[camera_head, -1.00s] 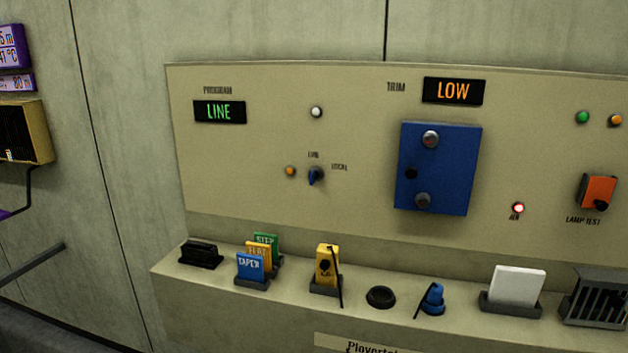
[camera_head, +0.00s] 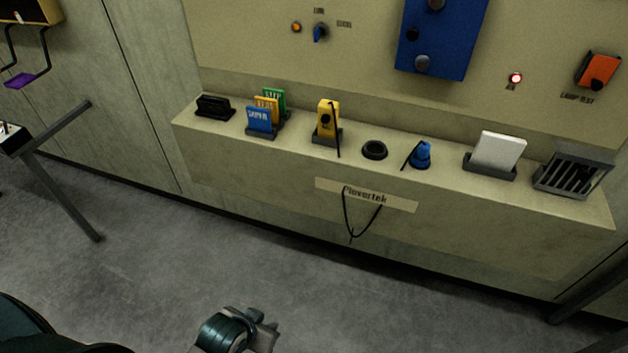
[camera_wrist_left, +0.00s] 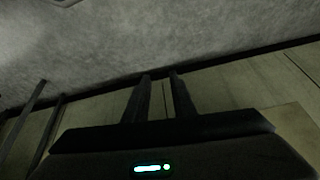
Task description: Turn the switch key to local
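The blue switch key (camera_head: 320,33) sits in the upright panel, near the top of the head view. It stands roughly upright under the small upper label, with the "LOCAL" label to its right. My left gripper (camera_head: 262,328) shows only in part at the bottom of the head view, over the floor, well below and apart from the key. In the left wrist view its two dark fingers (camera_wrist_left: 160,76) stand apart with nothing between them. My right gripper is not in view.
Below the panel a ledge (camera_head: 300,165) holds coloured cards (camera_head: 260,119), a yellow device (camera_head: 328,118), a blue plug (camera_head: 422,154) and a white card (camera_head: 498,150). A black cord loop (camera_head: 360,222) hangs off its front. Dark rails stand at left. The floor ahead is clear.

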